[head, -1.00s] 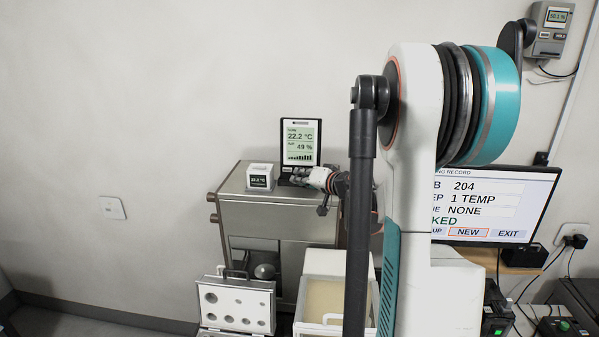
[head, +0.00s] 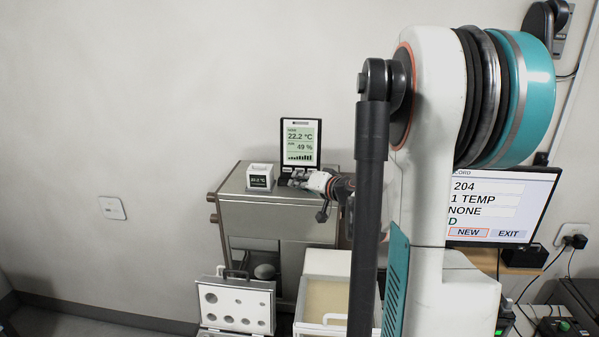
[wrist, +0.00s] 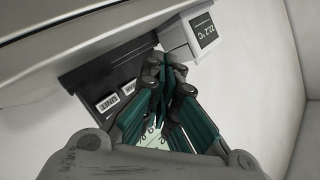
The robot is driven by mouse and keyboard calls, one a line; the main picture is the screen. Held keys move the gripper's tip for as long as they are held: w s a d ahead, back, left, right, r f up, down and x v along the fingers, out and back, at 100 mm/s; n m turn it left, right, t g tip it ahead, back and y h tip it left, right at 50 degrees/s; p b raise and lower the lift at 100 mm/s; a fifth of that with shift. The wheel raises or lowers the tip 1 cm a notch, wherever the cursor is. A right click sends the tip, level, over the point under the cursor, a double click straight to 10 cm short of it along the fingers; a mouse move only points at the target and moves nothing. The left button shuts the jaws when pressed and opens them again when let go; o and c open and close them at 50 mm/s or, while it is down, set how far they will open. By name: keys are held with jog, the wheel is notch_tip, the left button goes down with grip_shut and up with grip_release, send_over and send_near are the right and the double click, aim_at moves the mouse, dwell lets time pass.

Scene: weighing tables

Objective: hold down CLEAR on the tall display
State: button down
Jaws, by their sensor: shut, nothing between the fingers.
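The tall display (head: 301,144) stands upright at the back of the grey cabinet top and reads 22.2 °C and 49 %. Its lower edge carries small pale buttons. The wrist view shows the dark lower face (wrist: 95,72) upside down, with one button that seems to read UNITS (wrist: 108,102) and a second button (wrist: 129,87) too small to read. I cannot make out the word CLEAR; the fingers may hide another button. My gripper (head: 292,181) is shut and empty, low in front of the display; its fingertips (wrist: 167,80) are beside the second button. Contact cannot be told.
A small white cube display (head: 260,177) stands left of the tall display, close to the fingertips in the wrist view (wrist: 192,38). A monitor (head: 500,205) is at right.

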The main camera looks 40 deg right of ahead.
jog(key=shift+s+a+r, duration=0.15)
jog(key=shift+s+a, duration=0.7)
jog(key=shift+a, duration=0.15)
